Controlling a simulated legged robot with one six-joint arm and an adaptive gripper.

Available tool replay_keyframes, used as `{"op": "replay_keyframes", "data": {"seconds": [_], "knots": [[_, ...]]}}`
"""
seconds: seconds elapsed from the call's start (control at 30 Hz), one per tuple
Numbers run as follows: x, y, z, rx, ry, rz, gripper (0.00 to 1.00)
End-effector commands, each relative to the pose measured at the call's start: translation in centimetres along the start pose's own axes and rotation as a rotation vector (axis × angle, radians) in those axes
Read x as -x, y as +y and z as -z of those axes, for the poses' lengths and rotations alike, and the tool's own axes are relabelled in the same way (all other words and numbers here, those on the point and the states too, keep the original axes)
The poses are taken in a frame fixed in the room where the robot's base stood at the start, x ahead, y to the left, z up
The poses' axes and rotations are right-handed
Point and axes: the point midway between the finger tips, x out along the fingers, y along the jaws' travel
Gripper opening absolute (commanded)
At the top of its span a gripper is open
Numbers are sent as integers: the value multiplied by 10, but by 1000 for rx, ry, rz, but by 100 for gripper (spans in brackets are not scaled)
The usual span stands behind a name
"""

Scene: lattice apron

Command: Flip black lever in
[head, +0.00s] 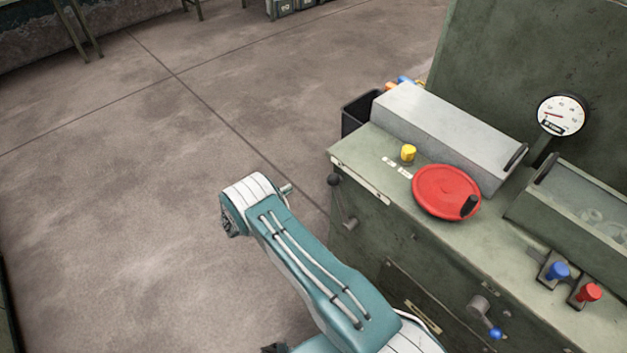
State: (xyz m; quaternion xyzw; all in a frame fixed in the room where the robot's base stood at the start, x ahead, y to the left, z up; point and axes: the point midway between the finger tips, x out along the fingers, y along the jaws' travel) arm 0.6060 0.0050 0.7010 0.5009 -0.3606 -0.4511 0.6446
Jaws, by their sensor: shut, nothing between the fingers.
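The black lever (341,202) is on the near face of the green machine cabinet, close to its left corner. It has a round black knob at the top and a metal arm running down to a pivot. The knob is up, and the lever leans slightly. My teal and white arm shows left of the cabinet, with its bend left of the lever and apart from it in the picture. I cannot make out my gripper; a small dark part at the bottom edge is too cut off to identify.
On the cabinet top are a red round handwheel (446,192), a yellow knob (408,153), a grey box (440,128) and a dial gauge (561,115). Blue (558,270) and red (591,292) levers stand at right. A blue-tipped crank (484,314) is lower down. Floor at left is clear.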

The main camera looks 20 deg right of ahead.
Motion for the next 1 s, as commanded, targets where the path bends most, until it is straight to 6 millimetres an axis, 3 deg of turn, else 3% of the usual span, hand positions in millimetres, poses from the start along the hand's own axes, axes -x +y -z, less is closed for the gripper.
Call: {"op": "replay_keyframes", "data": {"seconds": [0.57,1.0], "knots": [[-98,0,-1,0,-4,2,0],[-107,0,-38,1,-1,0,0]]}}
